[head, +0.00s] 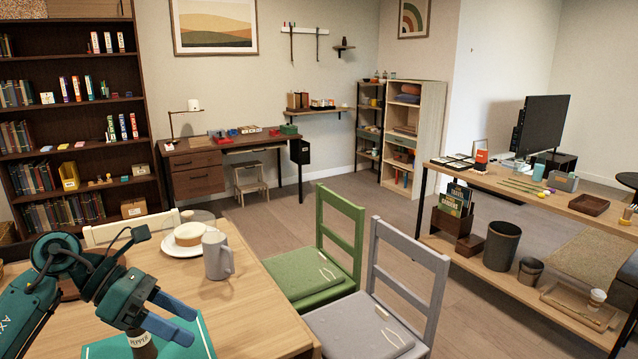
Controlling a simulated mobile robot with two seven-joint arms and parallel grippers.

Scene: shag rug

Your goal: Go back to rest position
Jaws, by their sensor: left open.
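My left arm comes in from the lower left over the wooden table (255,300). Its teal gripper (186,325) has its two blue-grey fingers spread apart and pointing right, with nothing seen between the tips. A dark container labelled "PEPPER" (141,342) stands just below and beside the gripper, partly hidden by it. I cannot tell whether they touch. A teal mat (197,345) lies under them. My right gripper does not show.
A plate (168,249) with a round cake-like item (188,234) and a grey mug (216,255) stand behind the gripper. A green chair (320,250) and a grey chair (385,300) border the table's right side. The tabletop right of the mat is clear.

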